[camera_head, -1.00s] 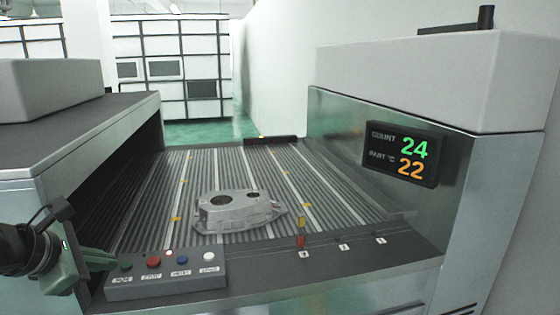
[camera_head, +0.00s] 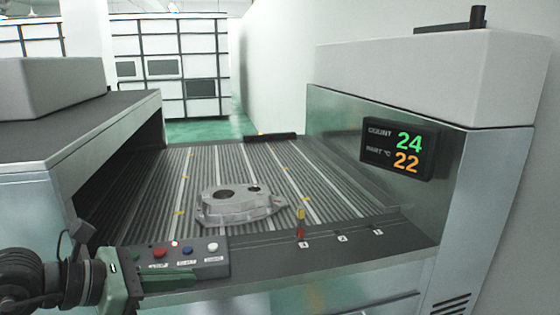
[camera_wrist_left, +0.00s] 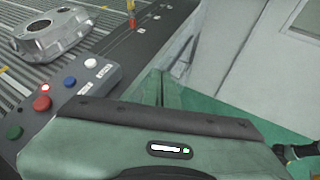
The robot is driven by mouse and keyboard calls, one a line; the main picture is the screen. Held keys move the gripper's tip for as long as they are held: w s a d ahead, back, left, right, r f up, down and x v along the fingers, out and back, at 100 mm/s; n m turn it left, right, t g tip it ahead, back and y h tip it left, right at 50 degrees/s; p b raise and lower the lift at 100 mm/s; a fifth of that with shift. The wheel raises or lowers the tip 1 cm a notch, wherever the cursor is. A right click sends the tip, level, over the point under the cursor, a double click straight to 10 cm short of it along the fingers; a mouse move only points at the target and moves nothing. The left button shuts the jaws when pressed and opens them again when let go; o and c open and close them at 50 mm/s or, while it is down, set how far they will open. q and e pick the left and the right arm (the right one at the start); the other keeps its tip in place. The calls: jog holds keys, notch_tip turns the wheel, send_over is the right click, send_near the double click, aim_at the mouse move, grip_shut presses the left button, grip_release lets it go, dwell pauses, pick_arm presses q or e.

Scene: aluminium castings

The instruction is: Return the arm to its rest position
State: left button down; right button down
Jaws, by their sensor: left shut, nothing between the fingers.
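My left gripper (camera_head: 180,277) is at the lower left in the head view, in front of the control box (camera_head: 222,258). Its green fingers are shut and empty and point right. In the left wrist view the closed fingers (camera_wrist_left: 163,88) stand beyond the dark edge of the gripper body, right of the control box and over the green floor. They look clear of the box, though the gap is hard to judge in the head view.
A grey aluminium casting (camera_head: 240,205) lies on the ribbed conveyor (camera_head: 190,160), behind the control box with its coloured buttons. A red and yellow marker (camera_head: 300,225) stands on the front ledge. The display (camera_head: 400,150) reads 24 and 22. Green floor is free before the machine.

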pick_arm(q)
jog(key=s+d+r+n+t+h, duration=0.2)
jog(key=d+r+n+t+h, duration=0.1)
jog(key=d+r+n+h, duration=0.45)
jog(key=w+a+n+t+y, duration=0.2)
jog(key=a+n+t+y, duration=0.45)
jog(key=n+t, duration=0.55)
jog(key=w+a+f+n+g+y, duration=0.25)
jog(key=a+f+n+y, duration=0.7)
jog(key=n, duration=0.65)
jog(key=s+a+f+n+g+y, duration=0.1)
jog(key=s+f+n+g+y, duration=0.15)
jog(key=f, duration=0.35)
jog(key=s+f+n+g+y, duration=0.2)
jog(key=f+n+g, duration=0.1)
jog(key=f, duration=0.4)
jog(key=s+d+f+n+g+h, duration=0.25)
jog(key=s+f+g, duration=0.35)
jog(key=s+f, duration=0.4)
jog(key=s+d+f+n+g+h, duration=0.1)
jog(key=s+d+f+n+g, duration=0.1)
jog(key=s+d+f+g, duration=0.55)
jog(key=s+a+f, duration=0.2)
jog(key=f, duration=1.2)
jog(key=s+a+f, duration=0.2)
jog(key=f, duration=1.1)
jog(key=s+a+f, duration=0.2)
jog(key=s+f, duration=1.4)
jog(key=s, duration=0.1)
jog(key=shift+a, duration=0.3)
